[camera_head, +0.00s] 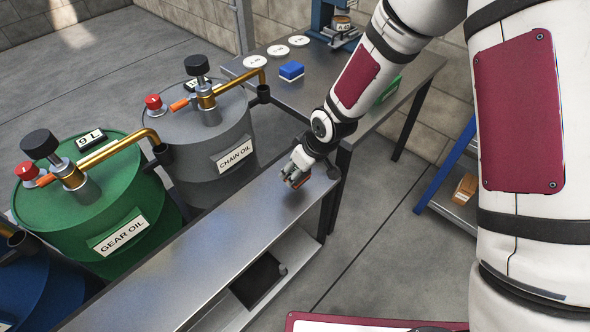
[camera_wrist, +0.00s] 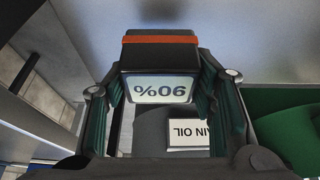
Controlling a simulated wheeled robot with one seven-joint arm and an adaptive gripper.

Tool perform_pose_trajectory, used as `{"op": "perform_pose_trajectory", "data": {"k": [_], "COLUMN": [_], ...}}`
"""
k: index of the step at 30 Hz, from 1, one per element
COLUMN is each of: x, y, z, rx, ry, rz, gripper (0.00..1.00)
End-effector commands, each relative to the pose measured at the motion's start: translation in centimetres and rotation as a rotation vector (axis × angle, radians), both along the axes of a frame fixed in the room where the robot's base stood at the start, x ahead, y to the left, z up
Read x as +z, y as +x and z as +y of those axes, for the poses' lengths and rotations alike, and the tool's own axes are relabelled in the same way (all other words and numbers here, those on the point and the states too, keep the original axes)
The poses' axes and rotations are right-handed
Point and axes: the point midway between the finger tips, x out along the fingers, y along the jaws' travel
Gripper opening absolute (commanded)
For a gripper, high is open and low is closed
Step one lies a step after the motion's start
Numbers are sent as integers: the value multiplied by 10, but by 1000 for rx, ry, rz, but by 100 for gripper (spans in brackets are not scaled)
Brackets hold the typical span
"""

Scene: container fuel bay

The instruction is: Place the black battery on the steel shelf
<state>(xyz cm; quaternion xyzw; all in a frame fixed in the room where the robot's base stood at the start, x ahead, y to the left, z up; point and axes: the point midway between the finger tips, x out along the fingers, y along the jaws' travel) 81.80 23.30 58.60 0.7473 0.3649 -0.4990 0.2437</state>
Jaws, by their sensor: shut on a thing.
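My gripper (camera_head: 295,176) is low over the far right end of the steel shelf (camera_head: 190,250), in front of the oil drums. In the wrist view my gripper (camera_wrist: 162,84) is shut on the black battery (camera_wrist: 160,52), with a finger on each side. The battery has an orange band and a white display reading 90%, upside down in this view. In the head view the battery is mostly hidden by my gripper. I cannot tell whether it touches the shelf top.
A green gear oil drum (camera_head: 95,205) and a grey chain oil drum (camera_head: 212,135) stand left of the shelf. Behind is a workbench (camera_head: 330,85) with a blue block (camera_head: 291,70) and white discs. The shelf top is otherwise bare.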

Motion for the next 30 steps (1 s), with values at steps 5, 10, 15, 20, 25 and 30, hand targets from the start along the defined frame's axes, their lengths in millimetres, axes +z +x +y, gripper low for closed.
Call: {"op": "perform_pose_trajectory", "data": {"k": [5, 10, 15, 20, 25, 30], "x": [-2, -3, -24, -39, -38, -41], "y": [23, 32, 34, 35, 35, 35], "z": [6, 9, 9, 9, 9, 9], "rx": [-1, 0, 1, 1, 0, 0], "ry": [1, 2, 0, 1, 1, 1], "rz": [-2, -2, 3, -1, -1, -1], "gripper": [9, 9, 9, 9, 9, 9]}}
